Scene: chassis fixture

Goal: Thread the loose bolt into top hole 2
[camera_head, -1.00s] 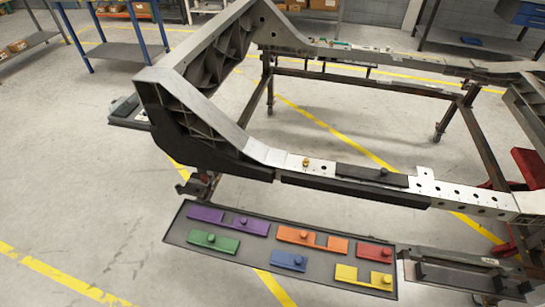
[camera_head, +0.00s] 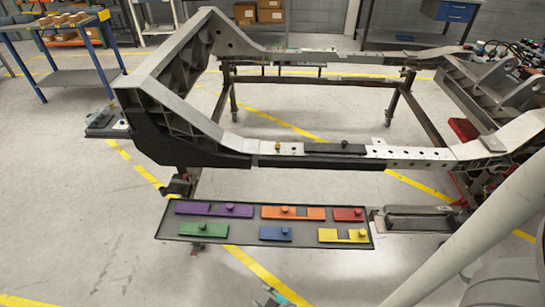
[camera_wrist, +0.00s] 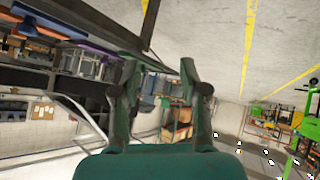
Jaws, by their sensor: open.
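The chassis rail (camera_head: 225,138) runs across the head view, with a light holed plate (camera_head: 408,153) on its near top side. Several dark holes show there; I cannot tell which is top hole 2. A small gold bolt (camera_head: 277,147) stands upright on the plate's left part. A dark bolt head (camera_head: 345,144) sits on a black bar (camera_head: 335,149) to its right. I cannot tell which bolt is loose. My gripper (camera_wrist: 160,64) is open in the wrist view, with nothing between its fingers. A teal tip of it (camera_head: 268,298) shows at the bottom of the head view, well below the rail.
A grey tray (camera_head: 165,232) in front of the rail holds purple, orange, red, green, blue and yellow pieces with knobs. A dark fixture (camera_head: 415,220) stands right of it. A blue-legged table (camera_head: 75,75) is far left. Floor at lower left is clear.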

